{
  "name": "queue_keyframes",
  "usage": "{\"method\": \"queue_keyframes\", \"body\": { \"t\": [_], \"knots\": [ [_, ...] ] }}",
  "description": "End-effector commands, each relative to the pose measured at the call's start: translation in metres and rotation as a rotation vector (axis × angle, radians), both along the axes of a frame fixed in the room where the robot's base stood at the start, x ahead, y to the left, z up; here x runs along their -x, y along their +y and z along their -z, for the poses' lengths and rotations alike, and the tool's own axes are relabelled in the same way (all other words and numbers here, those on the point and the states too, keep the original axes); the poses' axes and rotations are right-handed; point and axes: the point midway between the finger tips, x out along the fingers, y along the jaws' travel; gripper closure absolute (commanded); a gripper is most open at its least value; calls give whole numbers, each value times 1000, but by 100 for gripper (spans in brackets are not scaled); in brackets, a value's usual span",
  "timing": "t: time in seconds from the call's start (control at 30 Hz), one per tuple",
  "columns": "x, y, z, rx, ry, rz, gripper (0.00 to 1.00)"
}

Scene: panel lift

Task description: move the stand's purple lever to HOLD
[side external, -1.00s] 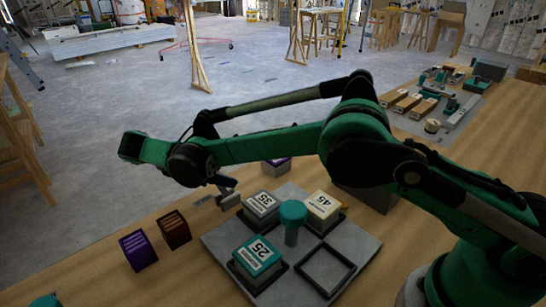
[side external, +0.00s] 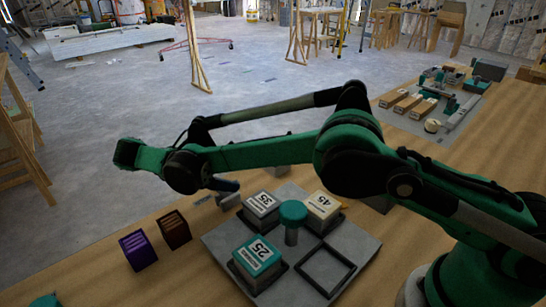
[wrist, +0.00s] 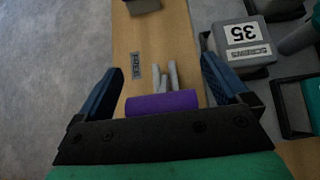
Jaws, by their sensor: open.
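In the wrist view the lever's purple bar (wrist: 162,103) lies crosswise between the two blue fingers of my gripper (wrist: 160,72). The fingers are open, with a gap on each side of the bar. Grey prongs (wrist: 173,75) run from the bar away from my palm. A small dark label (wrist: 136,66) lies on the wood left of the prongs; its lettering is too small to read surely. In the side view my gripper (side external: 223,187) is low over the wooden table at the grey plate's far left edge; my arm hides most of the lever.
Right of the lever stands a grey block marked 35 (wrist: 244,43), close to my right finger. The grey plate (side external: 360,250) also holds blocks marked 25 (side external: 258,258) and 45 (side external: 322,207) and a teal knob (side external: 292,212). Purple (side external: 138,250) and brown (side external: 174,230) boxes stand nearby.

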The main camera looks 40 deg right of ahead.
Motion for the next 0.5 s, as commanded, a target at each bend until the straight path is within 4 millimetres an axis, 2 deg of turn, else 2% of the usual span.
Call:
{"method": "queue_keyframes", "body": {
  "t": [0.17,0.5],
  "knots": [
    [-1,5,-3,0,-1,-1,5],
    [-2,34,-28,0,0,-1,5]
  ]
}}
